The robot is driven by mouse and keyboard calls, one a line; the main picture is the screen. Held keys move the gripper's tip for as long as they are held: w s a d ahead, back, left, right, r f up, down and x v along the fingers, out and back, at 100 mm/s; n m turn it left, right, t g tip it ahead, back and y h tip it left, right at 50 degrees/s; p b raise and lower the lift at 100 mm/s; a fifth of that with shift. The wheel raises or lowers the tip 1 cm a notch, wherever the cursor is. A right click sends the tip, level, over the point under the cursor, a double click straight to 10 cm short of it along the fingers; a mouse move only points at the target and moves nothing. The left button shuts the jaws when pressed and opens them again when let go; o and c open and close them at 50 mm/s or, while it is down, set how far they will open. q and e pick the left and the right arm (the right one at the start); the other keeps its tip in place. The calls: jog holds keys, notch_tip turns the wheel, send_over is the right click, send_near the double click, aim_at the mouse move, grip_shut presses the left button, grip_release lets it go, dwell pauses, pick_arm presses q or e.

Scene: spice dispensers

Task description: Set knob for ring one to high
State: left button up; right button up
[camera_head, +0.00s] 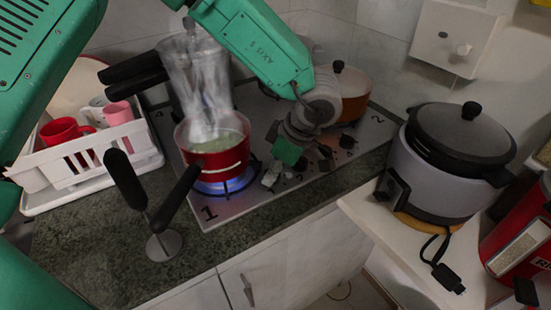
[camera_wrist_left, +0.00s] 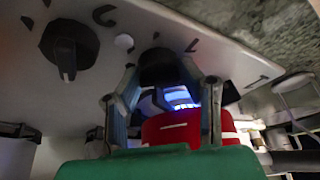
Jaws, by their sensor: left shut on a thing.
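My left gripper (camera_head: 285,176) reaches down to the row of knobs on the steel hob (camera_head: 225,215). In the left wrist view, the fingers of my left gripper (camera_wrist_left: 164,108) close around a dark knob (camera_wrist_left: 160,66), one on each side. The knob's pointer and setting are hidden between the fingers. A second black knob (camera_wrist_left: 68,50) stands free beside it. A red pot (camera_head: 220,155) sits on the ring marked 1, over a blue flame (camera_head: 222,185). The flame also shows in the wrist view (camera_wrist_left: 176,98). My right gripper is not in view.
The pot's black handle (camera_head: 175,198) sticks out toward the front left. An orange pot (camera_head: 355,90) is at the back right. A rice cooker (camera_head: 445,160) stands on the right counter. A white dish rack (camera_head: 90,150) is at left.

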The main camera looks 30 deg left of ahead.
pick_arm(q)
jog(key=shift+a, duration=0.15)
jog(key=shift+f, duration=0.1)
jog(key=o, duration=1.1)
jog(key=shift+o, duration=0.2)
jog(key=shift+a, duration=0.15)
jog(key=v, duration=1.1)
jog(key=shift+w+r, duration=0.2)
jog(key=shift+r, duration=0.2)
